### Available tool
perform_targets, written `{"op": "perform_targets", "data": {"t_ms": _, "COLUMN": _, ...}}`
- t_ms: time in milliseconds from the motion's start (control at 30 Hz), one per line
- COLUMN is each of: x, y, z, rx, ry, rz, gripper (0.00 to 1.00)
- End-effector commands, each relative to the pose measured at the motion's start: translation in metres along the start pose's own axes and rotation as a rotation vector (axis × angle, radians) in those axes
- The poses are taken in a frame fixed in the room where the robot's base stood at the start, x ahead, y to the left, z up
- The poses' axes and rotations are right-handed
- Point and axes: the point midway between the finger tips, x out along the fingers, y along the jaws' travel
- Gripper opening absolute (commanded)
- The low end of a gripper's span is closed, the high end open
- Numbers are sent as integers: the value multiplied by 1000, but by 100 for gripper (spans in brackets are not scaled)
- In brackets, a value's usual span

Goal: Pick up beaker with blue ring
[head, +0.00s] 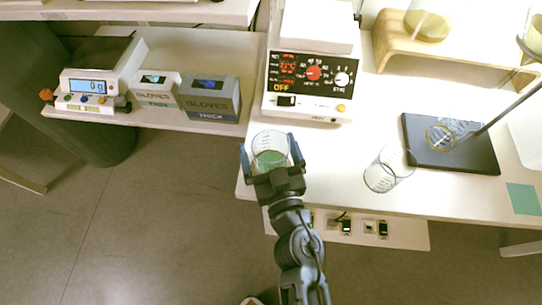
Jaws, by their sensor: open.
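A clear beaker (270,147) with green at its bottom stands near the left front corner of the white bench. My gripper (270,152) is open, with one finger on each side of this beaker. I cannot tell whether the fingers touch the glass. A second clear beaker (382,178) with white marks stands further right near the front edge, apart from my gripper. I cannot make out a blue ring on either beaker at this size.
A hotplate stirrer (312,92) stands just behind the gripper. Glove boxes (210,98) and a scale (92,82) are at left. A black stand base (470,155) with a rod is at right. A wooden rack (395,48) is behind. The bench (340,150) is clear between the beakers.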

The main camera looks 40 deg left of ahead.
Motion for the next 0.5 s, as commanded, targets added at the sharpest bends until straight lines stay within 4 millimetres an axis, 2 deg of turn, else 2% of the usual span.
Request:
{"op": "perform_targets", "data": {"t_ms": 100, "x": 0, "y": 0, "z": 0, "rx": 0, "ry": 0, "rz": 0, "gripper": 99}}
{"op": "perform_targets", "data": {"t_ms": 500, "x": 0, "y": 0, "z": 0, "rx": 0, "ry": 1, "rz": 0, "gripper": 60}}
